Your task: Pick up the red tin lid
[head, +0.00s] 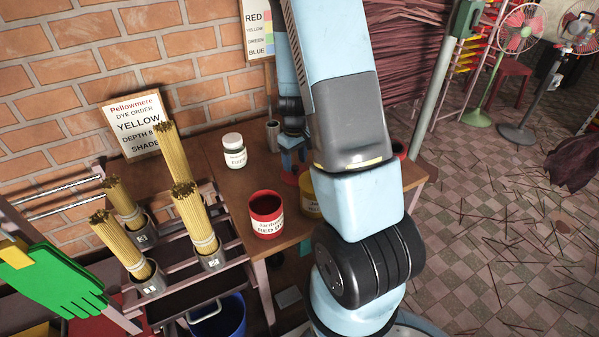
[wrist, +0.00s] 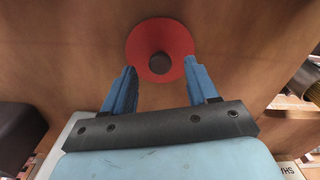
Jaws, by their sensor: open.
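The red tin lid (wrist: 177,38) lies flat on the brown wooden table, a red disc with a dark round knob (wrist: 160,63) at its middle. In the wrist view my gripper (wrist: 160,78) is open, its two blue fingers pointing at the lid, one on each side of the knob. The fingertips overlap the lid's near edge in the picture; I cannot tell whether they touch it. In the head view my gripper (head: 291,160) is partly hidden by my arm, and a bit of the red lid (head: 288,178) shows below it.
On the table (head: 235,190) stand an open red dye tin (head: 266,226), a yellow tin (head: 309,208) partly behind my arm, a white-labelled jar (head: 234,158) and a small grey cylinder (head: 272,144). A rack with bundles of yellow sticks (head: 188,205) stands at the left.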

